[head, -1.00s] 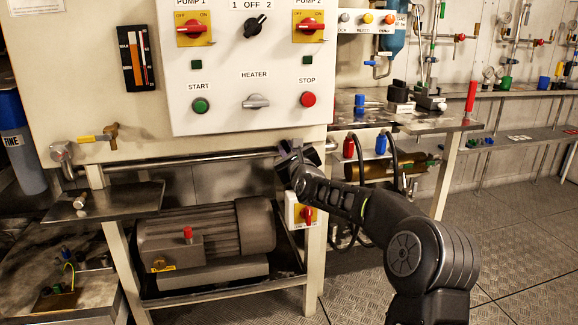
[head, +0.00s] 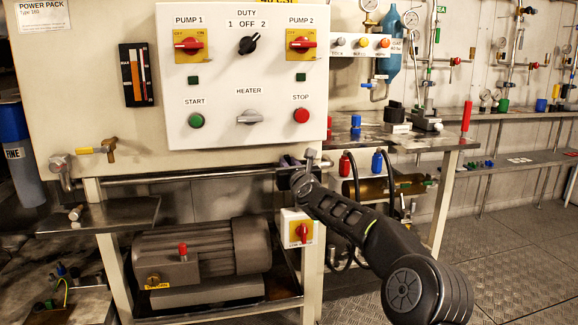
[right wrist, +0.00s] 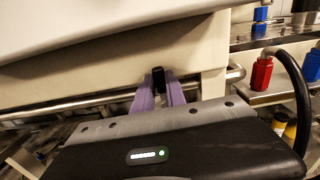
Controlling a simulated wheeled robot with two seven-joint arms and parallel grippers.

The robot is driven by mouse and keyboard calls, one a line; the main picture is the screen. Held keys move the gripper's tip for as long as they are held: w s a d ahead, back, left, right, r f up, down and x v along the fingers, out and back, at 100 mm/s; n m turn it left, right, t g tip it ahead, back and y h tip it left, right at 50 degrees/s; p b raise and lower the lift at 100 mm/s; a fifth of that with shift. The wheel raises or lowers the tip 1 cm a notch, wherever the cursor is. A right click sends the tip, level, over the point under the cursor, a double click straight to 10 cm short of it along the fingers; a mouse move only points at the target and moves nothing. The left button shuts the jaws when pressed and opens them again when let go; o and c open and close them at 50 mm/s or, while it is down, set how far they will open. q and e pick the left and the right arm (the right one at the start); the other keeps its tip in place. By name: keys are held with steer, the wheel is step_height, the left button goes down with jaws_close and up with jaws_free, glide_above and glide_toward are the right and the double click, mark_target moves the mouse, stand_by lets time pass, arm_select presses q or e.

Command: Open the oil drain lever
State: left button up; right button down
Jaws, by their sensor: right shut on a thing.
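My right gripper (head: 298,162) is at the pipe rail just under the white control panel's lower right corner. In the right wrist view its two purple fingers (right wrist: 159,97) close on a small black piece (right wrist: 158,78), whose upper end shows between them. The rest of that piece is hidden, and I cannot tell whether it is the oil drain lever. A brass valve with a yellow handle (head: 90,150) sits at the far left, below the oil gauge (head: 136,75), well apart from my gripper. My left gripper is not in view.
The control panel (head: 240,165) overhangs my right gripper. A horizontal metal pipe (head: 190,177) runs beside it. Below are a yellow-red switch (head: 300,232) and a grey motor (head: 190,250). The floor at right is clear.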

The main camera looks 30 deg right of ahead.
steer(key=c, duration=1.4)
jaws_free()
steer(key=shift+o, duration=0.2)
steer(key=shift+s, duration=0.1)
steer(key=shift+s+a+f+b, duration=0.15)
steer(key=shift+s+b, duration=0.2)
steer(key=shift+s, duration=0.25)
steer(key=b+v, duration=0.1)
steer(key=v, duration=0.5)
steer(key=shift+s+a+b, duration=0.15)
steer(key=shift+a+b, duration=0.05)
steer(key=shift+b, duration=0.2)
